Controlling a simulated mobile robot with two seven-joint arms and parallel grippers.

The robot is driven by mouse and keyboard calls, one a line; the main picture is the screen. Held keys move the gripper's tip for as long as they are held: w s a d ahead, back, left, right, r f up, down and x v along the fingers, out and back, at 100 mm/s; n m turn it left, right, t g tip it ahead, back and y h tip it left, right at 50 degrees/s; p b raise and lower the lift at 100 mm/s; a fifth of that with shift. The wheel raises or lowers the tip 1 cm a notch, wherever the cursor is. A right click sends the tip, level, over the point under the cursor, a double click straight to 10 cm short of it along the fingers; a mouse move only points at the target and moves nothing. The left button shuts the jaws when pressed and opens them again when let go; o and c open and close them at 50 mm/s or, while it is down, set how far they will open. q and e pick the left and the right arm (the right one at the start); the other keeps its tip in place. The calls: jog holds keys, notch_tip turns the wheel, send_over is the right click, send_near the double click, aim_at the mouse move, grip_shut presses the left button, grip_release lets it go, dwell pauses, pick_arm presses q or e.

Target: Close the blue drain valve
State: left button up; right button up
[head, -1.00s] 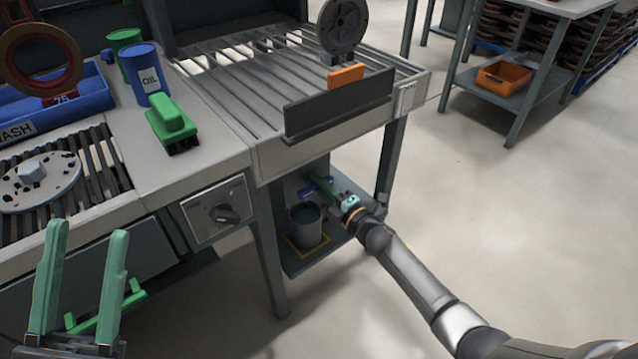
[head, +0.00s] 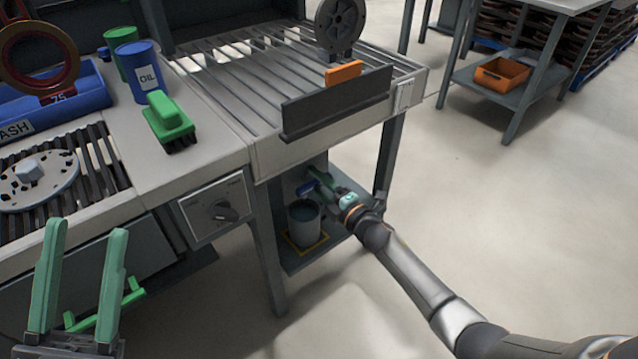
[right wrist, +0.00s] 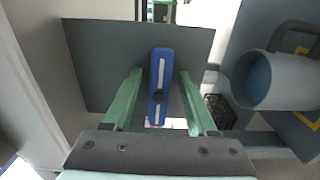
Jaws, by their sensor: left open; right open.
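The blue valve handle (right wrist: 159,82) stands as an upright bar with a dark round hub in the right wrist view, in front of a grey panel. In the head view only a bit of it (head: 306,188) shows, under the conveyor end. My right gripper (right wrist: 160,73) is open, with one green finger on each side of the handle and a visible gap on both sides. It also shows in the head view (head: 321,180), partly hiding the handle. My left gripper (head: 86,229) is open and empty at the lower left, in front of the bench.
A grey bucket (head: 304,225) stands on the low shelf just beside my right gripper; it is at the right in the right wrist view (right wrist: 270,80). A table leg (head: 388,165) stands close to my right arm.

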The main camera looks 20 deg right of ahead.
pick_arm(q)
jog(key=shift+a+r+m+p, duration=0.15)
jog(key=shift+r+m+p, duration=0.15)
jog(key=shift+r+p, duration=1.55)
pick_arm(e)
jog(key=v, duration=1.2)
jog(key=shift+s, duration=0.25)
jog(key=shift+d, duration=0.1)
jog(key=shift+r, duration=0.1)
